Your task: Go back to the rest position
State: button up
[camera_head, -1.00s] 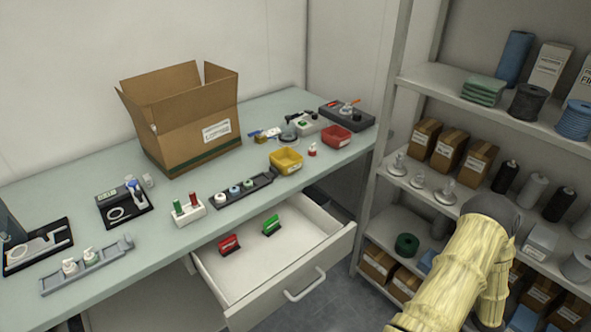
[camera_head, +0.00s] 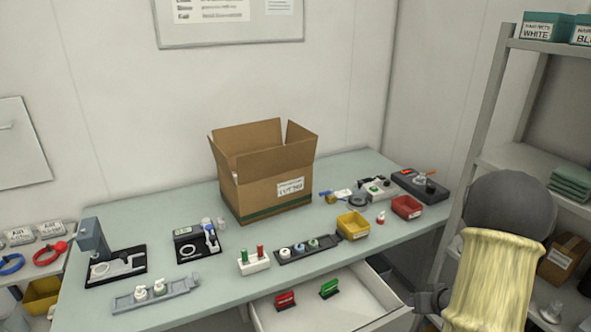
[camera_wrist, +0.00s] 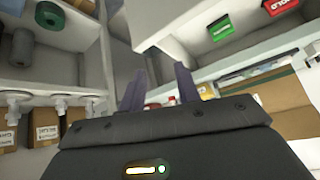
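My gripper (camera_wrist: 158,88) shows in the wrist view with its two dark fingers apart and nothing held between them. In the head view a dark part of my gripper (camera_head: 430,300) shows beside my yellow-sleeved arm at the lower right, near the right end of the open drawer (camera_head: 362,312). Its fingertips are hard to make out there. The drawer holds a red item (camera_head: 285,300) and a green item (camera_head: 329,288), which also shows in the wrist view (camera_wrist: 220,28).
An open cardboard box (camera_head: 262,190) stands on the workbench (camera_head: 215,285) among fixtures, a yellow bin (camera_head: 353,225) and a red bin (camera_head: 406,207). A shelf rack (camera_head: 487,110) stands at the right, close to my arm. The drawer juts out from the bench.

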jog(key=s+a+r+g+h+p, duration=0.2)
jog(key=a+r, duration=0.7)
jog(key=a, duration=0.1)
jog(key=s+a+r+n+g+y+p, duration=0.1)
jog(key=s+a+r+g, duration=0.2)
jog(key=s+a, duration=0.7)
notch_tip(320, 180, up, 2)
jog(key=shift+s+a+p, duration=0.3)
jog(key=shift+a+p, duration=0.1)
jog(key=shift+a, duration=0.65)
